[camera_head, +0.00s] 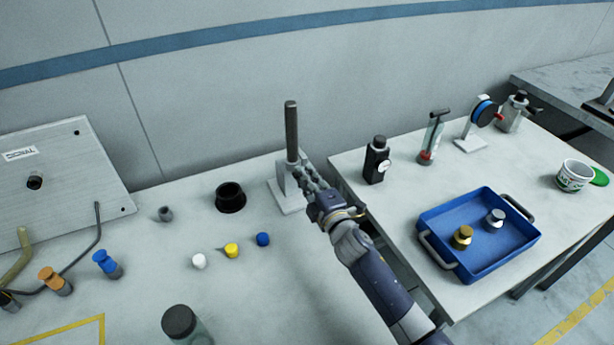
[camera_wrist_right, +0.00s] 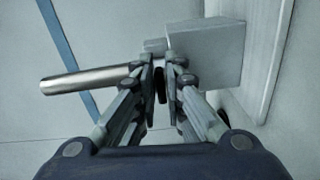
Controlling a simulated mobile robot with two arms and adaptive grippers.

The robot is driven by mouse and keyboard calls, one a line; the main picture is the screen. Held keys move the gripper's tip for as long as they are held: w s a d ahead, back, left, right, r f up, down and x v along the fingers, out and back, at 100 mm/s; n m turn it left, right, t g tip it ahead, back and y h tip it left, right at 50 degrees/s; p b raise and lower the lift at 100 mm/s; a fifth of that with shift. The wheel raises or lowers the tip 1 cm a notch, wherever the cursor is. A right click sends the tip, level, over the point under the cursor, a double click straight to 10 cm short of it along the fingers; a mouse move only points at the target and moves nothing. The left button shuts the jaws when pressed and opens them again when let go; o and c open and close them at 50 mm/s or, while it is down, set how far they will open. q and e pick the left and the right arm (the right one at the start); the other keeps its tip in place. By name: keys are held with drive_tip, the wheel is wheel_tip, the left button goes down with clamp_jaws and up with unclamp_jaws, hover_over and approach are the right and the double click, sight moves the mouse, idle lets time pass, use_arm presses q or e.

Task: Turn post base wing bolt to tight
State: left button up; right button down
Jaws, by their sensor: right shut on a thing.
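A dark upright post (camera_head: 291,132) stands in a pale block-shaped post base (camera_head: 289,195) near the right edge of the left bench. My right gripper (camera_head: 303,173) is at the base's right side, with its fingers up against it. In the right wrist view the post (camera_wrist_right: 85,78) and the pale base block (camera_wrist_right: 207,52) lie just beyond the fingers. My right gripper (camera_wrist_right: 161,72) is shut on a small dark part, the wing bolt (camera_wrist_right: 161,86), which shows only as a narrow strip between the fingers. The bolt is hidden in the head view. My left gripper is not in view.
A black cup (camera_head: 230,198), several coloured caps and a panel (camera_head: 62,172) are on the left bench. On the right bench are a blue tray (camera_head: 481,270) with two weights, a black device (camera_head: 377,160) and a white tub (camera_head: 574,176). A gap separates the benches.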

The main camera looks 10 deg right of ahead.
drive_tip(key=m, duration=0.4)
drive_tip(key=shift+f+m, duration=0.2)
drive_tip(key=shift+m, duration=0.2)
drive_tip(key=m, duration=0.1)
drive_tip(key=m+p, duration=0.1)
drive_tip(key=m, duration=0.1)
drive_tip(key=shift+a+f+m, duration=0.15)
drive_tip(key=shift+a+m, duration=0.05)
drive_tip(key=shift+m, duration=0.1)
drive_tip(key=m+p, duration=0.1)
drive_tip(key=m, duration=0.3)
drive_tip(key=shift+a+f, duration=0.15)
drive_tip(key=shift+s+a+f+m+p, duration=0.1)
drive_tip(key=shift+a+m+p, duration=0.05)
drive_tip(key=shift+m, duration=0.95)
drive_tip(key=shift+a+m+p, duration=0.1)
drive_tip(key=shift+m+p, duration=0.05)
drive_tip(key=shift+m, duration=0.95)
drive_tip(key=c, duration=1.7)
unclamp_jaws()
drive_tip(key=shift+s, duration=0.1)
drive_tip(key=s, duration=0.4)
drive_tip(key=s+d, duration=0.1)
drive_tip(key=s, duration=0.2)
drive_tip(key=s+d, duration=0.1)
drive_tip(key=s, duration=0.3)
drive_tip(key=shift+s+d, duration=0.15)
drive_tip(key=shift+s, duration=0.15)
